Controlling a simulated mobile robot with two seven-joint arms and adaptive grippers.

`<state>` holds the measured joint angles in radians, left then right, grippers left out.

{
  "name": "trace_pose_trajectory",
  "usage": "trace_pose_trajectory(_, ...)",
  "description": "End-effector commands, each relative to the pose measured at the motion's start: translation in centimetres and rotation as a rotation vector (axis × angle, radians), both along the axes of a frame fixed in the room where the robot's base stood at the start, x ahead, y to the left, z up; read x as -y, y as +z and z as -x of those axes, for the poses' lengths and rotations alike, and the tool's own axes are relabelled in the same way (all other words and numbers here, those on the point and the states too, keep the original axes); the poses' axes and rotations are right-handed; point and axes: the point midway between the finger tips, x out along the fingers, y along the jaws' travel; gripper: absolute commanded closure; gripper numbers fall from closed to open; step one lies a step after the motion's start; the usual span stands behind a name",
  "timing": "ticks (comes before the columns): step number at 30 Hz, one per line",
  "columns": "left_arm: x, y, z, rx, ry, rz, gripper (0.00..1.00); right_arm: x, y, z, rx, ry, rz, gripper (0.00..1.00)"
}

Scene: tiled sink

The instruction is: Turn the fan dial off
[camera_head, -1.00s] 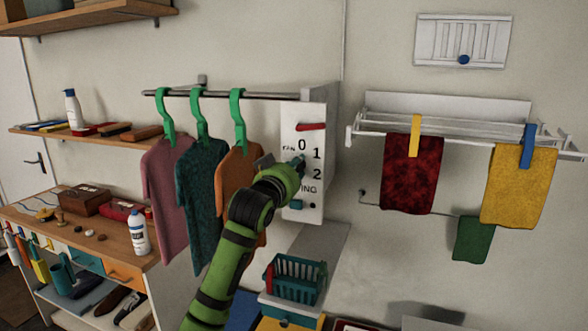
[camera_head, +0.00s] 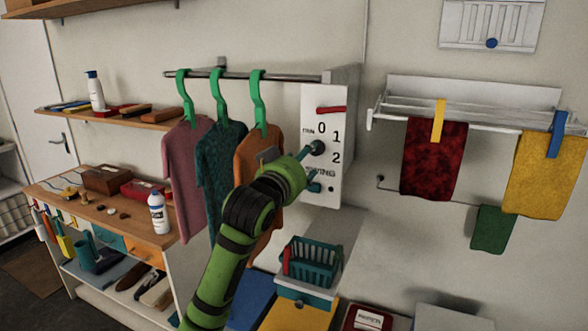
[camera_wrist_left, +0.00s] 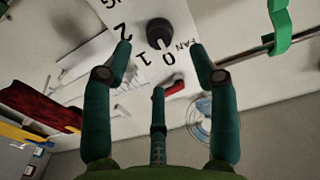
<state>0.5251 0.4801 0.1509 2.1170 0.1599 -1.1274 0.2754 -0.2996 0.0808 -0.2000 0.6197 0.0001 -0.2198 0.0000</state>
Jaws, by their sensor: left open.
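The fan dial (camera_head: 318,147) is a dark round knob on a white panel (camera_head: 334,178) marked FAN, 0, 1 and 2. In the left wrist view the dial (camera_wrist_left: 160,33) shows upside down, with the numbers around it. I cannot tell clearly which number it points at. My left gripper (camera_head: 311,170) is in front of the panel, just left of and below the dial, with teal fingers spread. In the left wrist view the open gripper (camera_wrist_left: 161,50) has its fingertips on either side of the dial, seemingly apart from it. My right gripper is not in view.
A red lever (camera_head: 332,110) sits above the dial. Shirts (camera_head: 221,150) hang on green hangers close left of my arm. A drying rack (camera_head: 470,115) with cloths is at the right. A teal basket (camera_head: 313,262) stands below the panel.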

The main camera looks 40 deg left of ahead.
Motion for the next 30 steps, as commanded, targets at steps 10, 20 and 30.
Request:
trace_pose_trajectory(10, 1.1, 0.0, 4.6, -0.001, -0.001, 0.001, 0.41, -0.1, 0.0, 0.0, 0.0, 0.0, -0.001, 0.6)
trace_pose_trajectory(20, 1.2, 0.0, 4.9, 0.0, 0.0, 0.001, 0.41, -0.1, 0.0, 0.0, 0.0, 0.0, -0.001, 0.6)
trace_pose_trajectory(30, 1.3, -0.5, 4.8, -0.011, -0.002, 0.001, 0.41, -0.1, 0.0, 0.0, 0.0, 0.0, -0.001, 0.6)
